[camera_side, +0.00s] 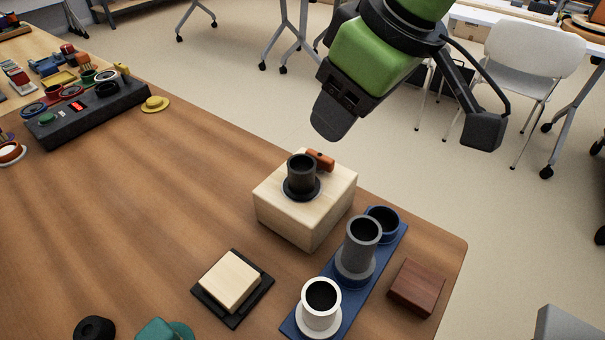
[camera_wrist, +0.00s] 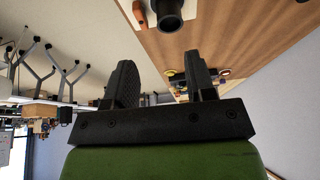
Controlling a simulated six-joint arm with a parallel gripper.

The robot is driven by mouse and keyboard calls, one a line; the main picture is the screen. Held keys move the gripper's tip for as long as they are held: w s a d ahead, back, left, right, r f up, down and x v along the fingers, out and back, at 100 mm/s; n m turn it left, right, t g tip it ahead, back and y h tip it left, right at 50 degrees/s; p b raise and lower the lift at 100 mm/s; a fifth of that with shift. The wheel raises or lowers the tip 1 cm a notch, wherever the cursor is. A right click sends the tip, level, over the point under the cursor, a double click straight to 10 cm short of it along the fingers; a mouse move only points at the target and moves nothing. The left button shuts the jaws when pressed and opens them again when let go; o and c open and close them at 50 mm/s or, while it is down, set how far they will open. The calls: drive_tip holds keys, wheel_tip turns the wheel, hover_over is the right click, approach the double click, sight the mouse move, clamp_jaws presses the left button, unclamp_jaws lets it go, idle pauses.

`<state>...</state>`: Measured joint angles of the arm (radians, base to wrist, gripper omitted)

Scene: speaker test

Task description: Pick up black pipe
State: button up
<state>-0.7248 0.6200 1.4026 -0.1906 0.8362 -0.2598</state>
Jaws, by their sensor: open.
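The black pipe (camera_side: 301,172) stands upright in a dark round collar on top of a pale wooden block (camera_side: 285,219). A dark round pipe end (camera_wrist: 168,14) shows at the top edge of the wrist view, beyond my fingers. My gripper (camera_side: 330,122) is above the block and a little to its right in the side view, tilted, with its fingers apart from the pipe. In the wrist view my gripper (camera_wrist: 162,68) has its two black fingers spread with nothing between them.
A small orange piece (camera_side: 320,160) lies right behind the pipe on the block. A blue rack (camera_side: 392,247) holds a grey pipe (camera_side: 360,240) and a white pipe (camera_side: 320,300). A dark red block (camera_side: 417,287) and a pale square block (camera_side: 229,281) stand nearby. The table's left-centre is clear.

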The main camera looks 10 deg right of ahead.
hover_over(302, 164)
drive_tip(key=s+d, duration=0.2)
drive_tip(key=f, duration=0.4)
drive_tip(key=shift+w+f, duration=0.2)
drive_tip(key=shift+x, duration=3.2)
drive_tip(key=shift+a+r, duration=0.1)
drive_tip(key=shift+a, duration=0.1)
drive_tip(key=shift+c, duration=0.4)
drive_tip(key=c, duration=0.6)
